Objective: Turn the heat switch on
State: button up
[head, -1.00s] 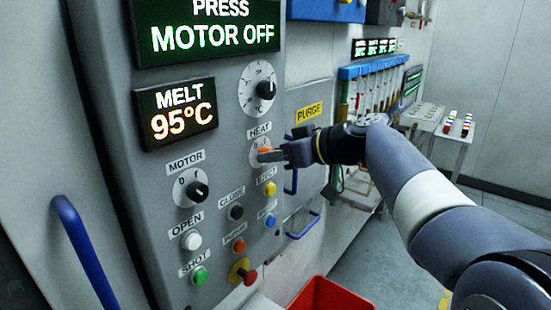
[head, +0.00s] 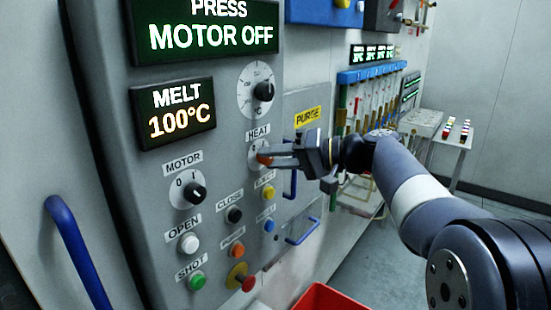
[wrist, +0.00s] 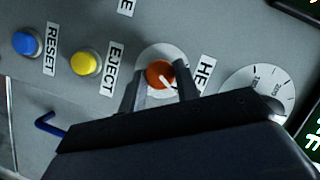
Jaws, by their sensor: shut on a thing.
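The heat switch is an orange-red rotary knob (head: 264,160) on a white round dial, under the HEAT label on the grey panel. It also shows in the wrist view as an orange knob (wrist: 160,75) with a white pointer mark. My gripper (head: 268,156) reaches it from the right. In the wrist view its two fingers (wrist: 160,87) stand on either side of the knob, shut on it. In the head view the fingers partly cover the dial. The melt display (head: 174,113) reads 100°C.
Nearby are the temperature dial (head: 263,91), the motor switch (head: 195,192), the yellow eject button (head: 268,193), the blue reset button (head: 269,226) and a red-and-yellow stop button (head: 243,281). The press display (head: 205,30) reads MOTOR OFF. A red bin (head: 330,300) stands below.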

jog(key=shift+m, duration=0.5)
jog(key=o, duration=1)
jog(key=shift+c, duration=0.2)
jog(key=shift+d, duration=0.15)
jog(key=b+v, duration=0.1)
jog(key=v, duration=0.9)
jog(key=shift+d+f+b, duration=0.2)
jog(key=shift+d+b, duration=0.1)
jog(key=p+x, duration=0.1)
jog(key=x, duration=0.9)
jog(key=shift+a+r+p, duration=0.2)
jog(key=shift+a+p, duration=0.1)
jog(key=shift+a, duration=0.15)
